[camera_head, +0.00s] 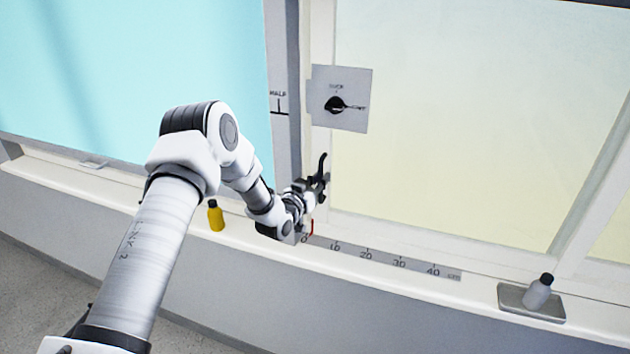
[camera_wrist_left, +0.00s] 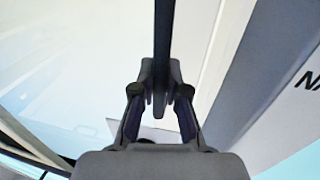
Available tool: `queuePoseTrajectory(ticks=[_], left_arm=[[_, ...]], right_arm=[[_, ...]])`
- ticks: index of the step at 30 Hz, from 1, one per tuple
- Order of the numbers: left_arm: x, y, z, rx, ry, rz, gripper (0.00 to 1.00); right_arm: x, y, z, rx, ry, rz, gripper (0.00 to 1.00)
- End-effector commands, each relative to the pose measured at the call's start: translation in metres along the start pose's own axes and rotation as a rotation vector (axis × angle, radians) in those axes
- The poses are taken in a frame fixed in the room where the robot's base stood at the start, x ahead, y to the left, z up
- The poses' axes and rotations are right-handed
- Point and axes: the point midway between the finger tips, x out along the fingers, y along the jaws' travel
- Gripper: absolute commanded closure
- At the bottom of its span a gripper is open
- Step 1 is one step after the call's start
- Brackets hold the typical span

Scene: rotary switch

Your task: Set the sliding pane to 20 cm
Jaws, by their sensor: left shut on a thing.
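The sliding pane (camera_head: 470,110) is a pale yellow glass in a cream frame, to the right of a grey post. A dark upright handle (camera_head: 322,163) stands on its left frame. My left gripper (camera_head: 316,183) is shut on this handle. In the left wrist view the dark bar (camera_wrist_left: 164,40) runs down between the fingertips (camera_wrist_left: 165,95). The grey scale strip (camera_head: 383,258) on the sill reads 10 to 40 from left to right. A red pointer (camera_head: 312,227) sits near its left, zero end, partly hidden by my gripper. My right gripper is out of view.
A grey plate with a black rotary knob (camera_head: 336,104) sits above the handle. A yellow bottle (camera_head: 216,216) stands on the sill left of my wrist. A grey bottle (camera_head: 538,291) stands on a tray (camera_head: 515,300) at the right. The sill between scale and tray is clear.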

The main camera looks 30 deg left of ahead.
Motion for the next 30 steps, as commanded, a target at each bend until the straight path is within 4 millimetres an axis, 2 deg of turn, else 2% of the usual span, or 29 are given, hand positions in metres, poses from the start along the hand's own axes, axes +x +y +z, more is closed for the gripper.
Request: queuePoseTrajectory(ticks=[9, 15, 18, 24, 30], left_arm=[[0.015, 0.08, 0.007, 0.005, -0.001, 0.013, 1.0], [0.024, 0.132, 0.006, 0.006, -0.001, 0.012, 1.0], [0.028, 0.152, 0.006, 0.005, -0.002, 0.01, 1.0], [0.033, 0.176, 0.004, 0.003, -0.003, 0.007, 1.0], [0.035, 0.181, 0.002, 0.001, -0.004, 0.004, 1.0]], right_arm=[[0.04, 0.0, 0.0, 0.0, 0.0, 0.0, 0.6], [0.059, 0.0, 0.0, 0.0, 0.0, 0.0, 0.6], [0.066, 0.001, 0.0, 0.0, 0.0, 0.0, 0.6], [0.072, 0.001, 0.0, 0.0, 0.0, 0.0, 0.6], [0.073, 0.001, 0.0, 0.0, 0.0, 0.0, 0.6]])
